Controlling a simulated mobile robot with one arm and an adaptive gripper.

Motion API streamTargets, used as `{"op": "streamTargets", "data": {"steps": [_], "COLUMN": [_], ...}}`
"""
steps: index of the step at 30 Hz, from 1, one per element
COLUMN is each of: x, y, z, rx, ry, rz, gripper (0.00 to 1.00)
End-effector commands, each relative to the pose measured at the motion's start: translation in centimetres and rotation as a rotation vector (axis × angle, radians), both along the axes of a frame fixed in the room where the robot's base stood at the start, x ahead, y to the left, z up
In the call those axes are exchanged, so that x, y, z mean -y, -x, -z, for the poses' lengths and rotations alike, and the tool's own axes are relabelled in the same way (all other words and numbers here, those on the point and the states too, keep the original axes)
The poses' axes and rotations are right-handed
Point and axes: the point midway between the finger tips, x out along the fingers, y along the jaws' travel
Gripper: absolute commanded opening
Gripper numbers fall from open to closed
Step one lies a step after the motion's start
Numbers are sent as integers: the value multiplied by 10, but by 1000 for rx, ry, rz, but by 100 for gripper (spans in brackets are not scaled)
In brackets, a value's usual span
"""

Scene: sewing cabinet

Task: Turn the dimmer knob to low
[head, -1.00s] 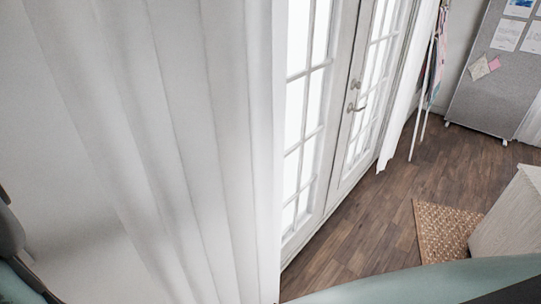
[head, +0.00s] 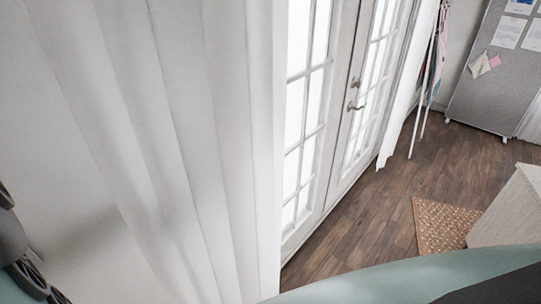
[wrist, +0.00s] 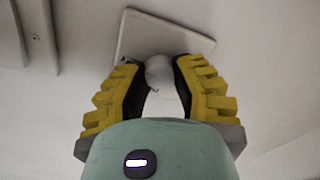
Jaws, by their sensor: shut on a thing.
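In the wrist view my gripper (wrist: 160,75) has yellow ridged fingers with dark inner pads. The fingers are shut on a round white dimmer knob (wrist: 159,71), one on each side of it. The knob stands on a pale square wall plate (wrist: 140,34) that sits tilted in the picture. Any mark showing the knob's setting cannot be made out. The head view does not show the knob or my gripper's fingers.
A white curtain (head: 180,120) hangs close on the left in the head view. Glazed double doors (head: 345,110), a woven mat (head: 438,225), a pale cabinet (head: 510,215) and a grey pinboard (head: 490,85) stand beyond. Wood floor (head: 385,210) between them is clear.

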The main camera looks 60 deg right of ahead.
Motion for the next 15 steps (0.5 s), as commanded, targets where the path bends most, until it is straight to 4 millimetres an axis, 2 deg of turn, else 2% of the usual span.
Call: {"op": "streamTargets", "data": {"steps": [1,15], "x": [0,1], "y": [0,0], "z": [4,4], "rx": [-16,-18], "ry": [17,71], "rz": [0,-1], "gripper": [0,0]}}
